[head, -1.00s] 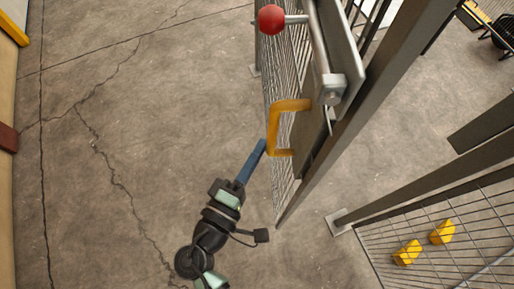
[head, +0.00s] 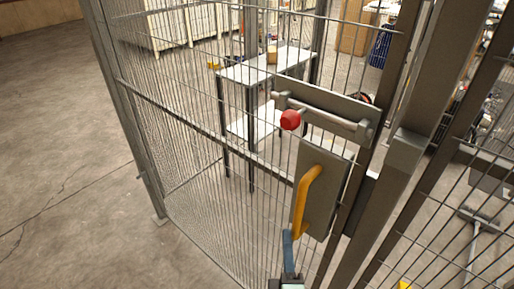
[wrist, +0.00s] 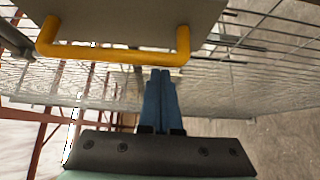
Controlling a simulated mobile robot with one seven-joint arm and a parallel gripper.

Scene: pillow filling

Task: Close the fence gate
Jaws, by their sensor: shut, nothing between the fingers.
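The fence gate (head: 240,146) is a grey wire-mesh panel in the middle of the head view. It has a yellow handle (head: 305,200) on a grey plate (head: 327,183), with a red-knobbed slide bolt (head: 290,120) above. Its free edge appears beside the grey post (head: 398,165); I cannot tell whether a gap is left. My gripper (head: 287,236) has blue fingers, just below the handle's lower end. In the wrist view, the fingers (wrist: 160,73) are shut and empty, tips close to the handle (wrist: 115,54) near its right end. I cannot tell whether they touch it.
Fixed mesh fence (head: 470,215) stands right of the post. Behind the gate are a white-topped table (head: 268,68) and pale crates (head: 160,27). The concrete floor (head: 60,130) at left is clear.

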